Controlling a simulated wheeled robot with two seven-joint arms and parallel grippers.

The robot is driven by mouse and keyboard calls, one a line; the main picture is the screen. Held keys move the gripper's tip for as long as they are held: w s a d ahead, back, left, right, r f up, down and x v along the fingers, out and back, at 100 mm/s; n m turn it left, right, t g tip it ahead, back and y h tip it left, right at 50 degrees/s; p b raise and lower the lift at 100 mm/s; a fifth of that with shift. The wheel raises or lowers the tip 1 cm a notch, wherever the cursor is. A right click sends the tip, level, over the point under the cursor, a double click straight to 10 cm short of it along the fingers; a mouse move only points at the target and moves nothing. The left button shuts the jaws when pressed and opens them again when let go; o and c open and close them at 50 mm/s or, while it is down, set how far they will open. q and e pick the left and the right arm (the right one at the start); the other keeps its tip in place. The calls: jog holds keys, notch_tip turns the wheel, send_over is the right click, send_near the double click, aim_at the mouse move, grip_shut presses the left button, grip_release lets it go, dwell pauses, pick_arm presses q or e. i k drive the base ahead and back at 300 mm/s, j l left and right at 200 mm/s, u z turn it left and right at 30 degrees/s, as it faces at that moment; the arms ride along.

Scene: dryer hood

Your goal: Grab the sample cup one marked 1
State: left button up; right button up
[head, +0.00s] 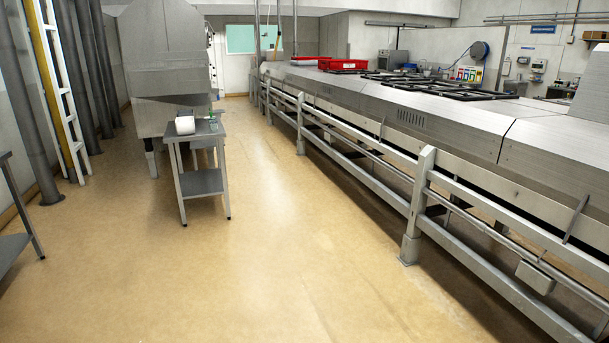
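I cannot make out a cup marked 1 in the head view. A small steel table (173,138) stands left of centre, some way off. On its top are a white rounded object (185,125) and a small greenish object (213,122). Both are too small to tell whether either is a sample cup, and no number can be read. Neither of my grippers is in view.
A long steel machine (430,115) with rails and posts runs along the right. Red crates (343,65) sit on it. A grey hooded machine (165,50) stands behind the small table. Another table's edge (12,205) shows at left. The tan floor (280,240) between is clear.

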aim_at(213, 123)
jog(key=i+z, duration=0.1)
jog(key=i, duration=4.05)
jog(key=i+u, duration=0.1)
jog(key=i, duration=0.5)
jog(key=i+l, duration=0.15)
jog(key=i, duration=0.5)
jog(key=i+l+u, duration=0.15)
jog(key=i, duration=0.45)
jog(key=i+l+u, duration=0.1)
jog(key=i+u, duration=0.35)
jog(key=i+l+u, duration=0.25)
jog(key=u, duration=0.25)
jog(key=i+l+u, duration=0.25)
jog(key=u, duration=0.2)
jog(key=i+l+u, duration=0.2)
jog(key=l+u, duration=0.3)
jog(key=i+l+u, duration=0.15)
jog(key=l+u, duration=0.2)
jog(key=l, duration=0.25)
jog(key=l+u, duration=0.3)
jog(key=l, duration=0.3)
